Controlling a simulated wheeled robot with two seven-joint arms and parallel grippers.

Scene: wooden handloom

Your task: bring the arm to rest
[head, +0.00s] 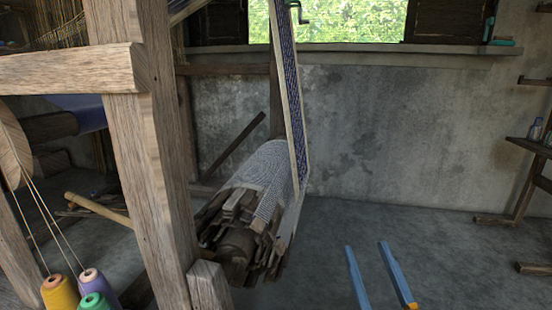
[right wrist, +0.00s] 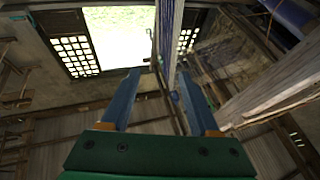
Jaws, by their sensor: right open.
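My right gripper (head: 382,276) shows at the lower right of the head view as two blue fingers, apart and with nothing between them. It stands over bare floor, to the right of the wooden handloom (head: 150,170). In the right wrist view the same gripper (right wrist: 158,92) is open, with a gap between its blue fingers. A loom post (right wrist: 268,85) passes to its right there. My left gripper is not in view.
Yarn cones (head: 92,290) stand at the lower left. A bundle of wood and patterned cloth (head: 255,195) is beside the loom post. A shelf (head: 530,146) is on the right wall. The floor (head: 400,225) in the middle right is clear.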

